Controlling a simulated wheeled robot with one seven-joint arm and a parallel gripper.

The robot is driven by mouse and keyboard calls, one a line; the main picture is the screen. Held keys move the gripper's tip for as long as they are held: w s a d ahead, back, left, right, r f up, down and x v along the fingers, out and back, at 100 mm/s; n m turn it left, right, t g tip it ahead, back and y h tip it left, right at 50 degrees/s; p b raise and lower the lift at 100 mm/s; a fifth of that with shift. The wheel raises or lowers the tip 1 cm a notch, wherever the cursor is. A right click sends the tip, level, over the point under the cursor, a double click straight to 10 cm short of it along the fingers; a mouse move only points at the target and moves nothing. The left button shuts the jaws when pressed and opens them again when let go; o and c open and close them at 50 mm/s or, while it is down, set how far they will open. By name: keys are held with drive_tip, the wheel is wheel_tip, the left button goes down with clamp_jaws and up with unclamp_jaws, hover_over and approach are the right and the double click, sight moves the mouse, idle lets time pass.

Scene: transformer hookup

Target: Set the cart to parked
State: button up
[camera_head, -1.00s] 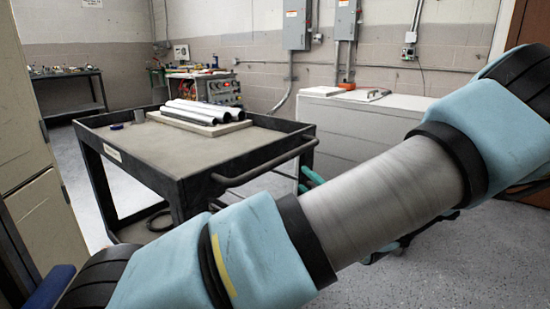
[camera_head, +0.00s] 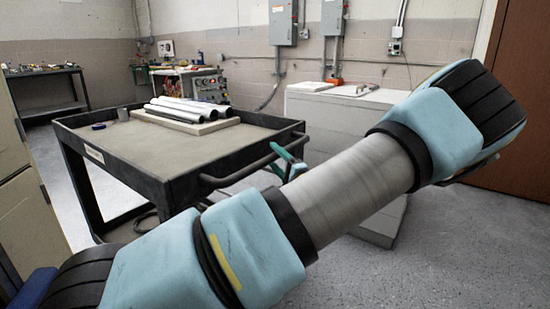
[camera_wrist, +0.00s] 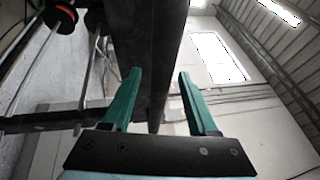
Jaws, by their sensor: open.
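The cart (camera_head: 130,160) is a black-framed cart with a grey top, standing left of centre in the head view. Its bar handle (camera_head: 225,180) runs along the near right end. My gripper (camera_head: 284,156) shows teal fingers close to the right end of this handle; whether they touch it I cannot tell. In the wrist view my gripper (camera_wrist: 159,73) is open, fingers apart. A large dark surface lies between and beyond the fingers, and I cannot tell which part it is. The cart's wheels and any brake are not clearly visible in the head view.
Silver tubes (camera_head: 185,110) lie on a board on the cart. A white cabinet (camera_head: 345,125) stands behind my arm. A tan cabinet (camera_head: 25,190) is close at the left. A bench with equipment (camera_head: 195,85) is at the back. Floor at right (camera_head: 470,240) is clear.

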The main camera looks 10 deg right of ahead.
drive_tip(key=shift+w, duration=0.1)
drive_tip(key=shift+c, duration=0.3)
clamp_jaws()
idle(1.1)
